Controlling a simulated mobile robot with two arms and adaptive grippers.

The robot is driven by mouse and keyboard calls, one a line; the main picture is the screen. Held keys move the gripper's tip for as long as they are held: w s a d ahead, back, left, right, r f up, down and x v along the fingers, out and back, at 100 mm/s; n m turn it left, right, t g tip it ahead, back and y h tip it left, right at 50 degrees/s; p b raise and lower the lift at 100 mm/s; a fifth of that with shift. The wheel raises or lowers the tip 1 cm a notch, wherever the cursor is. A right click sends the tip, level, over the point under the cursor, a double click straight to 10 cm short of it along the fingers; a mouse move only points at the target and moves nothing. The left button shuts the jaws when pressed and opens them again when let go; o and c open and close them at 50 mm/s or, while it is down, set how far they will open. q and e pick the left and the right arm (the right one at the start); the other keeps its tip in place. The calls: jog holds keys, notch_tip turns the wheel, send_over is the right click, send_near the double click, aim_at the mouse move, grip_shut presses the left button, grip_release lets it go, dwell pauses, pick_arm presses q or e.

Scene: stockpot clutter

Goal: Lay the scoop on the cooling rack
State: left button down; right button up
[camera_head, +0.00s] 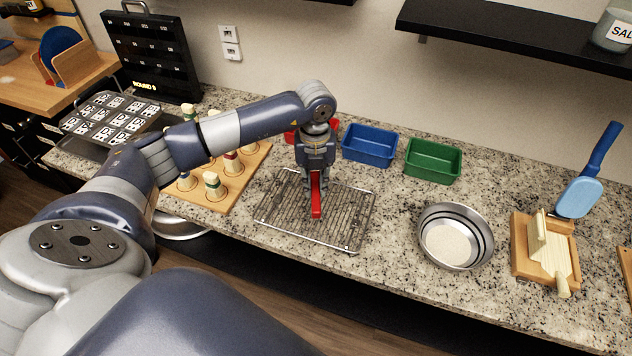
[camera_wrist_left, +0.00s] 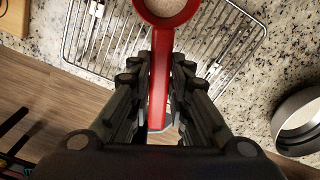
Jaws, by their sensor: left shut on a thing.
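The red scoop (camera_head: 316,204) is held in my left gripper (camera_head: 316,183), over the wire cooling rack (camera_head: 345,222) on the granite counter. In the left wrist view the gripper's fingers (camera_wrist_left: 160,72) are shut on both sides of the scoop's handle (camera_wrist_left: 159,98). The round scoop bowl at the top edge is partly cut off, with a pale beige inside. The rack's bars (camera_wrist_left: 225,45) lie below the scoop. I cannot tell whether the scoop touches them. My right gripper is not in view.
A steel bowl (camera_head: 427,222) with pale grains stands right of the rack. Blue (camera_head: 370,158) and green bins (camera_head: 432,172) stand behind, with a red bin partly hidden by my arm. A wooden peg board (camera_head: 215,202) is left. A wooden press (camera_head: 520,262) is far right.

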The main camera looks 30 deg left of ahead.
pick_arm(q)
notch_tip(320, 180, down, 5)
jog(key=b, duration=0.3)
jog(key=shift+b, duration=0.35)
jog(key=shift+f+b, duration=0.35)
jog(key=shift+f, duration=0.1)
jog(key=shift+d+f, duration=0.1)
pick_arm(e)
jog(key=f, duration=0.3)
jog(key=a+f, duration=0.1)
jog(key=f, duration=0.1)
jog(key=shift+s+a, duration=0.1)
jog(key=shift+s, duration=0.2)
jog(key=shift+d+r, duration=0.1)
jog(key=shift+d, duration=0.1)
pick_arm(q)
jog(key=c, duration=1.4)
grip_release()
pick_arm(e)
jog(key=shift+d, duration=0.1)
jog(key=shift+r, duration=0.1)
